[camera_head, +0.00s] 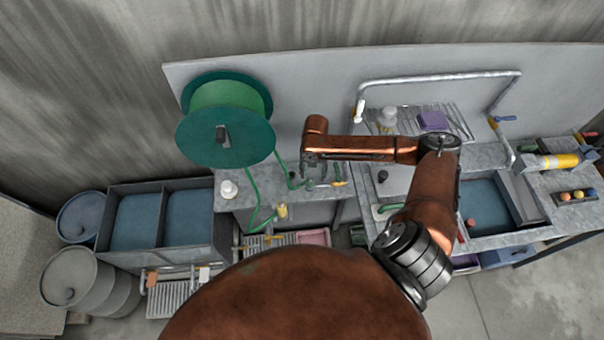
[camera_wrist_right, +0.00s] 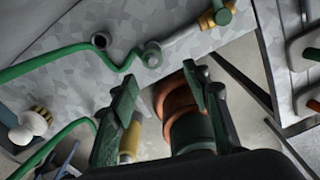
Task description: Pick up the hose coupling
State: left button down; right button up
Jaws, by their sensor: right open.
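A green hose (camera_wrist_right: 50,60) runs over the grey worktop and ends at a round grey-green fitting (camera_wrist_right: 152,55) near the front edge. A second hose run leads down to a brass-yellow fitting (camera_head: 282,211) at the worktop's front. In the wrist view a yellow cylinder (camera_wrist_right: 130,140) shows partly behind one finger. I cannot tell for certain which fitting is the hose coupling. My right gripper (camera_head: 312,166) is above the worktop. In the wrist view its green fingers (camera_wrist_right: 162,106) are open, and nothing is visibly gripped. My left gripper is out of view.
A large green reel (camera_head: 226,118) stands at the worktop's back left. A yellow-and-green tool (camera_head: 338,183) lies near the front edge, right of the hose end. A white knob (camera_head: 228,188) is at the left. A double bin (camera_head: 137,220) stands left, a sink (camera_head: 484,206) right.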

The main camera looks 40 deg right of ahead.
aim_at(310, 179)
jog(key=shift+w+d+f, duration=0.1)
jog(key=shift+w+f, duration=0.35)
jog(key=shift+w, duration=0.15)
notch_tip(310, 179, down, 2)
jog(key=shift+s+f+p, duration=0.1)
jog(key=shift+f+p, duration=0.05)
jog(key=shift+p, duration=0.25)
jog(key=f, duration=0.1)
jog(key=f+p, duration=0.1)
jog(key=shift+w+f, duration=0.25)
jog(key=shift+f, duration=0.95)
jog(key=shift+c, duration=0.2)
jog(key=c, duration=1.1)
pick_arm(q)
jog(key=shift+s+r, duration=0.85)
pick_arm(e)
grip_shut()
